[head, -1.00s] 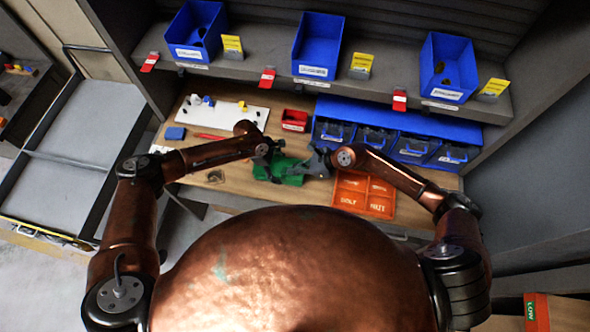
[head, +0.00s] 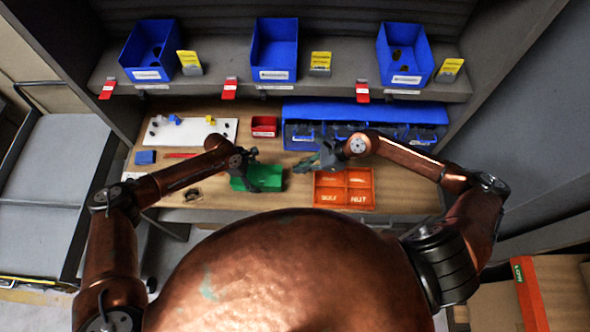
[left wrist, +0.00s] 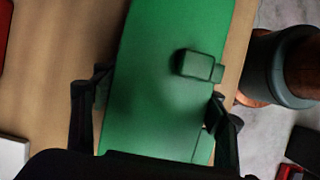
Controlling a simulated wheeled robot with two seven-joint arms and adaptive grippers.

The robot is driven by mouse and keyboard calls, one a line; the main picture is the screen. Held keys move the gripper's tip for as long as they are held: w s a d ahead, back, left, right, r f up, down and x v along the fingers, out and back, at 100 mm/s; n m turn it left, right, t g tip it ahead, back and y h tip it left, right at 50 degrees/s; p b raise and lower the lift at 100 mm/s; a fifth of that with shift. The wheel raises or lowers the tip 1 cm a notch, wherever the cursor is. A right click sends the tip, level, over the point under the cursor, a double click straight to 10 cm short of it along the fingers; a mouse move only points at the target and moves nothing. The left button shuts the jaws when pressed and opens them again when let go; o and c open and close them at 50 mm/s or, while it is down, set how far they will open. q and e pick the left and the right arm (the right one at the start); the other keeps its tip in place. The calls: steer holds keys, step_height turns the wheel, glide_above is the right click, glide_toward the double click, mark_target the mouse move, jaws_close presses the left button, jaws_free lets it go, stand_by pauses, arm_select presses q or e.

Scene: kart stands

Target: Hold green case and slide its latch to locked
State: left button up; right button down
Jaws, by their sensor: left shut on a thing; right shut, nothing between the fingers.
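The green case (head: 262,177) lies on the wooden workbench in the head view, in front of my body. My left gripper (head: 243,165) is shut on its left part. In the left wrist view the green case (left wrist: 165,80) runs between the two fingers of my left gripper (left wrist: 155,112). A small raised green block, which looks like the latch (left wrist: 198,66), stands on its face near the right edge; I cannot tell its lock position. My right gripper (head: 308,163) is shut and empty, to the right of the case and apart from it.
An orange divided tray (head: 343,203) lies right of the case. Behind are a small red bin (head: 264,126), a row of blue drawers (head: 365,113) and a white board (head: 190,131). A blue block (head: 145,157) lies left. Blue bins (head: 273,50) stand on the shelf above.

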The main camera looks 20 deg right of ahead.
arm_select(q)
steer(key=shift+a, duration=0.1)
steer(key=o, duration=1.5)
steer(key=shift+w, duration=0.1)
